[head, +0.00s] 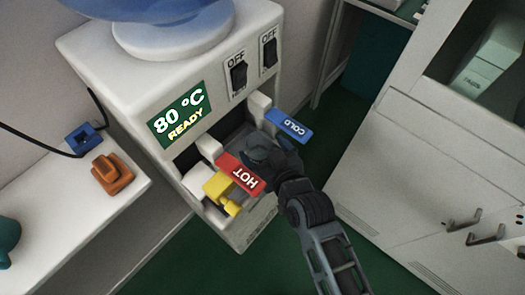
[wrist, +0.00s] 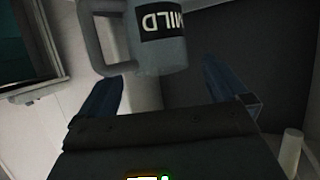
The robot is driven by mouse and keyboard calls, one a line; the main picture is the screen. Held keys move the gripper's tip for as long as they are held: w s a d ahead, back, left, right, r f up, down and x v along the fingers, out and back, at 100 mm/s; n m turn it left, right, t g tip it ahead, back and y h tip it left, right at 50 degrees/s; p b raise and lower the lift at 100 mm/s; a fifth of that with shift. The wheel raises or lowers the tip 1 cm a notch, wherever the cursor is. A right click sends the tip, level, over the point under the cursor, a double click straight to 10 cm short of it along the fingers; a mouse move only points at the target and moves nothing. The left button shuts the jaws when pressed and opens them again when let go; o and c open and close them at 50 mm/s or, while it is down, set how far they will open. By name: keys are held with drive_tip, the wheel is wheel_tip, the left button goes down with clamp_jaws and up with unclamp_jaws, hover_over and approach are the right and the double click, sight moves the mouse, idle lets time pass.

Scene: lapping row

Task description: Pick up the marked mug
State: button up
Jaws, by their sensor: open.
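In the wrist view a grey mug (wrist: 161,55) with a handle on its left shows at the top, cut off by the frame edge. It bears a dark label reading MILD, which appears upside down. My gripper (wrist: 163,88) is open, with one finger on each side just below the mug. No finger visibly closes on it. In the head view my gripper (head: 262,156) is in the bay of the water dispenser (head: 140,75), between the HOT and COLD levers. I cannot make out the mug there; my gripper and the levers cover much of the bay.
The red HOT lever (head: 240,173) and blue COLD lever (head: 289,126) stick out close to my gripper. A yellow part (head: 221,190) sits below HOT. The display (head: 178,114) reads 80 °C READY. A white counter (head: 75,215) is left, a pale cabinet (head: 400,170) right.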

sight(254, 137)
drive_tip(key=shift+x, duration=1.55)
drive_tip(key=c, duration=1.6)
drive_tip(key=shift+r, duration=0.1)
drive_tip(key=shift+c, duration=0.2)
drive_tip(key=shift+r, duration=0.1)
drive_tip(key=f+b+v, duration=0.1)
drive_tip(key=v, duration=0.7)
drive_tip(key=s+d+f+b+v, duration=0.1)
drive_tip(key=f+v, duration=0.1)
drive_tip(key=v, duration=0.7)
drive_tip(key=shift+s+f, duration=0.2)
drive_tip(key=shift+s, duration=0.25)
